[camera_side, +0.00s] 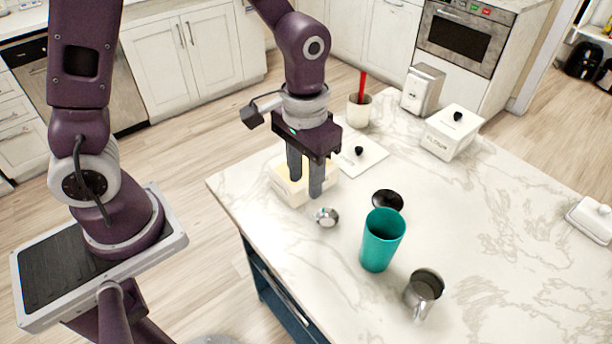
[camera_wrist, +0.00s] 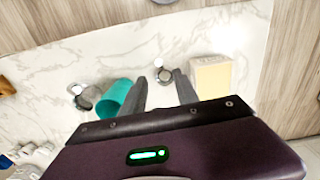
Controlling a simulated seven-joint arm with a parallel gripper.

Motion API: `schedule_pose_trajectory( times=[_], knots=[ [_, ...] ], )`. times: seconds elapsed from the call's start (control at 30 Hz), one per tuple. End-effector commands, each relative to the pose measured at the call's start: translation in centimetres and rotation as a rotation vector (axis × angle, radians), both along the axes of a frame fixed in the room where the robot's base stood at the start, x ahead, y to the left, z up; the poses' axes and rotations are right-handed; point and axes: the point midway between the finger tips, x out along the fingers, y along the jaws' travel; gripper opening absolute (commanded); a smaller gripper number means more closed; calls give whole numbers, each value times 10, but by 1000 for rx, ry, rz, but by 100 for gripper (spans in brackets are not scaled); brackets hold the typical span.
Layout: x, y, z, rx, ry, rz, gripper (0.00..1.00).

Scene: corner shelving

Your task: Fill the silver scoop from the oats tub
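The oats tub (camera_side: 281,187) is a white, open, square container with pale yellowish contents, standing near the counter's left corner. It also shows at right in the wrist view (camera_wrist: 212,58). The small silver scoop (camera_side: 327,216) lies on the counter just in front of the tub. In the wrist view the scoop (camera_wrist: 164,75) appears between my fingertips. My gripper (camera_side: 305,188) points down with its two fingers apart and nothing between them. In the side view its fingers overlap the tub and hide part of it. Their exact height above the counter is hard to tell.
A teal cup (camera_side: 382,242), a metal mug (camera_side: 423,288) and a black lid (camera_side: 387,199) stand right of the scoop. Behind are a white lid with a knob (camera_side: 365,160), a cup with a red utensil (camera_side: 360,110) and a white canister (camera_side: 450,138). The right counter is mostly clear.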

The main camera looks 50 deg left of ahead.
Motion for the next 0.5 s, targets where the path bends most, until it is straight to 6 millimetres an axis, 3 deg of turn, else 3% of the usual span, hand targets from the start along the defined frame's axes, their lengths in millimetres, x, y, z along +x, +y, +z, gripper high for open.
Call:
schedule_pose_trajectory(
  times=[0.5],
  knots=[
    [-1,0,-72,2,9,1,36]
  ],
)
